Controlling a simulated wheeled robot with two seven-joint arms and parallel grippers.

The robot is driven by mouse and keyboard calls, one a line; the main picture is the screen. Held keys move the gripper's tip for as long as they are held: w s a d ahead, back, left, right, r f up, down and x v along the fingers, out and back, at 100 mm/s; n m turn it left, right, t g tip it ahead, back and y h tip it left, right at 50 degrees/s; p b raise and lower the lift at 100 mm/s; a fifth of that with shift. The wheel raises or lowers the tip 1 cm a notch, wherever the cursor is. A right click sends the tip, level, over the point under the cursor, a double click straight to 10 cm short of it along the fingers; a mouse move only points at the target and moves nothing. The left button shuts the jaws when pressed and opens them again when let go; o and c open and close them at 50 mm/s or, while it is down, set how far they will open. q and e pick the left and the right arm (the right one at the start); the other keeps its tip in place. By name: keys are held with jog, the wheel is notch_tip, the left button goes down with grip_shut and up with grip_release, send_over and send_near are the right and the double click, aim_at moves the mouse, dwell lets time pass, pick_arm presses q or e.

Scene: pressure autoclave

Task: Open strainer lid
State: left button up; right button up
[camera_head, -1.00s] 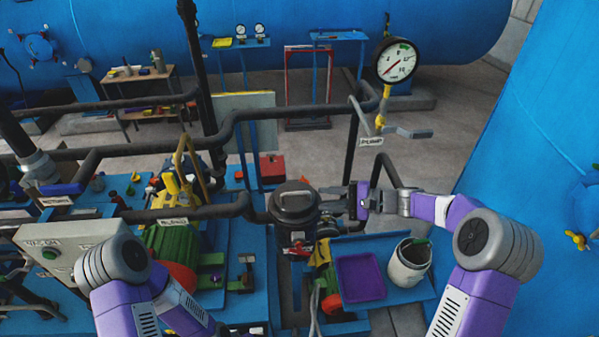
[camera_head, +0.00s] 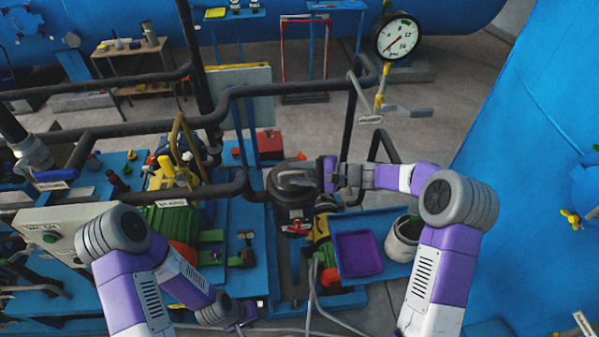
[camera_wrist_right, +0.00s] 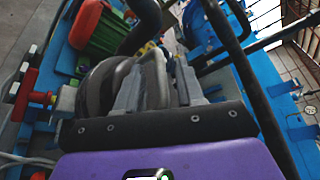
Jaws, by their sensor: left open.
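The strainer lid (camera_head: 283,186) is a dark grey round cap on top of the strainer, among the black pipes. It looks closed on its body. My right gripper (camera_head: 314,176) reaches in from the right over the lid. In the right wrist view the lid (camera_wrist_right: 100,88) lies just beyond the gripper. Its raised loop handle (camera_wrist_right: 153,72) stands between the two fingers (camera_wrist_right: 157,92). Whether the fingers press on the handle is not clear. My left gripper (camera_head: 243,316) is low in the picture, open and away from the strainer, partly hidden by its arm.
A blue bench with a purple tray (camera_head: 359,254) and a pale bucket (camera_head: 402,243) is right of the strainer. A pressure gauge (camera_head: 397,37) stands behind. Black pipes run left of the lid, near a green-and-red pump (camera_head: 175,228). Loose hoses lie below.

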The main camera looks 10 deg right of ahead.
jog(key=shift+w+a+f, duration=0.1)
jog(key=shift+w, duration=0.1)
jog(key=c, duration=0.5)
grip_shut()
